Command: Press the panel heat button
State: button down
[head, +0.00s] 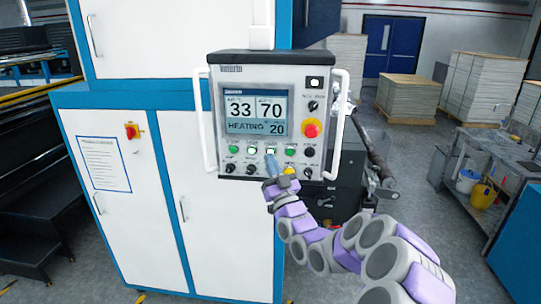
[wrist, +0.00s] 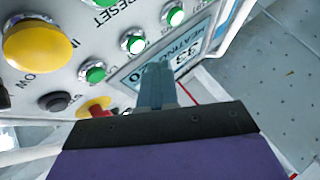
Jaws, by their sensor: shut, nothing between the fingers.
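The control panel (head: 270,115) faces me, with a screen (head: 257,111) reading 33, 70 and "HEATING 20". Below the screen is a row of lit green buttons (head: 234,149). The labels are too small for me to tell which is heat. My gripper (head: 271,160) is shut and empty, its blue fingertips at the lower middle of the panel, just below a green button (head: 271,149). In the wrist view the shut fingers (wrist: 155,85) overlap the screen's edge, beside green buttons (wrist: 132,42). I cannot tell whether the tips touch the panel.
A red emergency knob (head: 311,129) is on the panel's right. A yellow button (wrist: 35,45) is large in the wrist view. White handles (head: 340,125) flank the panel. White-and-blue cabinets (head: 120,190) stand behind. Stacked pallets (head: 490,85) are back right.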

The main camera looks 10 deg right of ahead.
jog(key=s+b, duration=0.1)
jog(key=s+a+b, duration=0.1)
jog(key=s, duration=0.1)
jog(key=shift+s+a, duration=0.1)
jog(key=shift+s, duration=0.2)
dwell(0.5)
